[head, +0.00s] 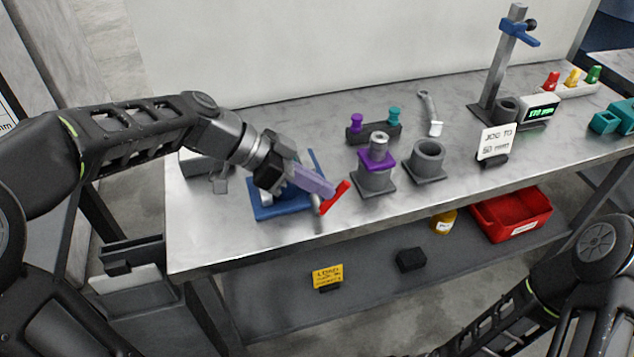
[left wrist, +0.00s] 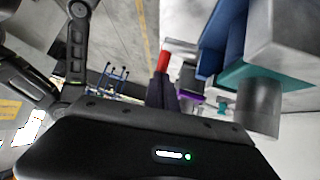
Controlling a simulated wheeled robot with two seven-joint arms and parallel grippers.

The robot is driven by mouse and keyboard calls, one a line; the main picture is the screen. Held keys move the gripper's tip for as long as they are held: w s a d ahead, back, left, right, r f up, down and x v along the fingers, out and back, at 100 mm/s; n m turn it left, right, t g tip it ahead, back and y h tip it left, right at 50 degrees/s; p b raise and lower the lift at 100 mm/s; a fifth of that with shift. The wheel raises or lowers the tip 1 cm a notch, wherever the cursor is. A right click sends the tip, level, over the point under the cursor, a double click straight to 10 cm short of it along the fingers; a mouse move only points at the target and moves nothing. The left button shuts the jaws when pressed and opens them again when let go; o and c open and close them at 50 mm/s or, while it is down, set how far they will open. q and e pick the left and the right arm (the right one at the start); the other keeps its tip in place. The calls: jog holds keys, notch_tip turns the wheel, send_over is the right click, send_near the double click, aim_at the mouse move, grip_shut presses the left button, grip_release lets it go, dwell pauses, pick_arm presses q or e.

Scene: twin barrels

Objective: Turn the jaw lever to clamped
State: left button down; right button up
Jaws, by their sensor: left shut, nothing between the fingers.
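The blue vise (head: 268,211) sits at the left front of the bench, partly hidden behind my left gripper. A red bar (head: 336,198), which looks like the grip of the jaw lever, slants up to the right in front of it. My left gripper (head: 330,190) is shut and empty, with its pale purple fingers reaching down to the red bar. The fingertips are at or against the bar; I cannot tell if they touch. In the left wrist view a red piece (left wrist: 163,61) shows just beyond the dark fingers, beside a blue block (left wrist: 222,38). My right gripper is out of view.
A grey flanged barrel with a purple collar (head: 378,160) stands just right of the lever. An open grey barrel (head: 428,160) stands beyond it. A stand with purple and teal knobs (head: 374,132) is behind. A red bin (head: 511,215) is on the lower shelf.

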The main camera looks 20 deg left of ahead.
aim_at(344, 189)
pick_arm(q)
jog(key=shift+d+r+y+p, duration=0.2)
jog(key=shift+y+p, duration=0.1)
jog(key=shift+p, duration=0.15)
jog(key=d+g+y+p, duration=0.1)
jog(key=p, duration=0.1)
jog(key=w+g+y+p, duration=0.1)
jog(key=y+p, duration=0.1)
jog(key=p, duration=0.1)
jog(key=d+g+y+p, duration=0.1)
jog(key=p, duration=0.2)
jog(key=shift+w+d+f+n+y, duration=0.3)
jog(key=shift+w+y, duration=0.05)
jog(key=shift+y, duration=0.05)
jog(key=shift+w+d+f+g+y+p, duration=0.1)
jog(key=shift+d+f+g+y+p, duration=0.15)
jog(key=shift+p, duration=0.25)
jog(key=shift+w+d+f+g+y, duration=0.15)
jog(key=shift+f+g+y, duration=0.25)
jog(key=shift+y, duration=0.25)
jog(key=shift+f+p, duration=0.3)
jog(key=shift+w+d, duration=0.1)
